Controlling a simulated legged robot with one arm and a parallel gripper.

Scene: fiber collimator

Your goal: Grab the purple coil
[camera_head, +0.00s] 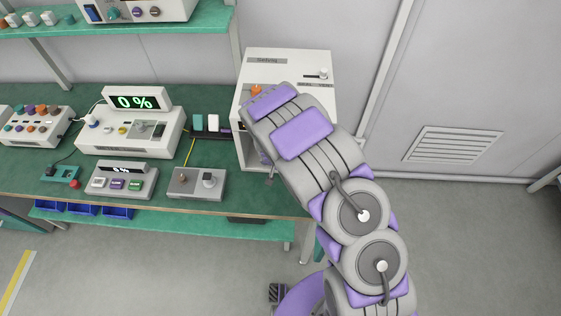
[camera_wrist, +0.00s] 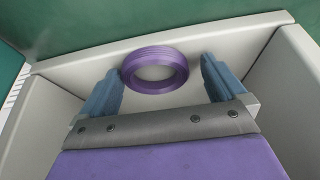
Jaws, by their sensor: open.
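In the wrist view, the purple coil (camera_wrist: 155,70) is a ring lying inside a light grey box-like compartment, near its far wall. My gripper (camera_wrist: 160,74) is open, with one blue finger to the left of the coil and one to the right. The coil shows between the fingertips, and a small gap seems to part it from each finger. In the head view, my arm reaches to the white cabinet (camera_head: 322,100) at the right end of the bench. My gripper and the coil are hidden there behind the arm.
The compartment's walls (camera_wrist: 60,66) stand close around my gripper. The green bench (camera_head: 25,172) left of the cabinet holds a device reading 0% (camera_head: 130,130), a control box (camera_head: 38,127) with coloured knobs and smaller boxes. A shelf (camera_head: 130,25) hangs above. Floor is clear at the right.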

